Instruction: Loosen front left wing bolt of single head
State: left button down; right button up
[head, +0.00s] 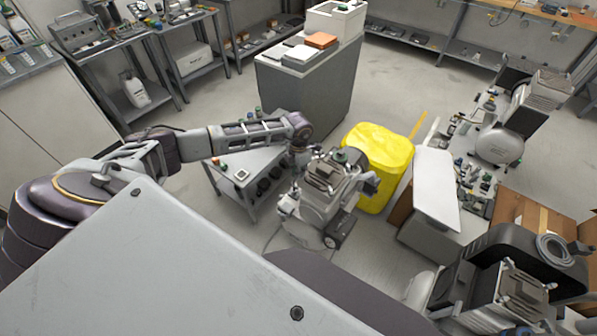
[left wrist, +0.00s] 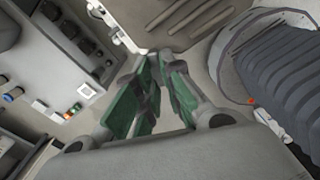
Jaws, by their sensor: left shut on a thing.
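The single head compressor (head: 318,205), a grey machine with a finned top and small wheels, stands on the floor near the middle of the head view. My left arm reaches in from the left, and my left gripper (head: 298,152) is at the compressor's upper left edge. In the left wrist view my left gripper (left wrist: 159,56) has its green-padded fingers drawn together at the tips, beside the compressor's pale body. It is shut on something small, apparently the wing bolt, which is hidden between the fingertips. My right gripper is not in view.
A low grey table (head: 240,165) with small switches and parts stands left of the compressor. A yellow covered bin (head: 378,160) stands close on its right. A grey cabinet (head: 310,90) is behind. Other compressors and a white panel (head: 436,185) are at the right.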

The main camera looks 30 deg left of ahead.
pick_arm(q)
jog(key=n, duration=0.6)
jog(key=shift+d+n, duration=0.2)
jog(key=shift+n, duration=0.1)
jog(key=shift+w+d+n+p, duration=0.1)
jog(key=shift+n+p, duration=0.2)
jog(key=shift+n, duration=1.3)
jog(key=shift+w+d+n+p, duration=0.1)
jog(key=shift+n+p, duration=0.15)
jog(key=shift+n, duration=1.35)
jog(key=c, duration=1.5)
grip_release()
jog(key=shift+s, duration=0.1)
jog(key=shift+c, duration=0.2)
jog(key=shift+s+m, duration=0.15)
jog(key=shift+m, duration=0.35)
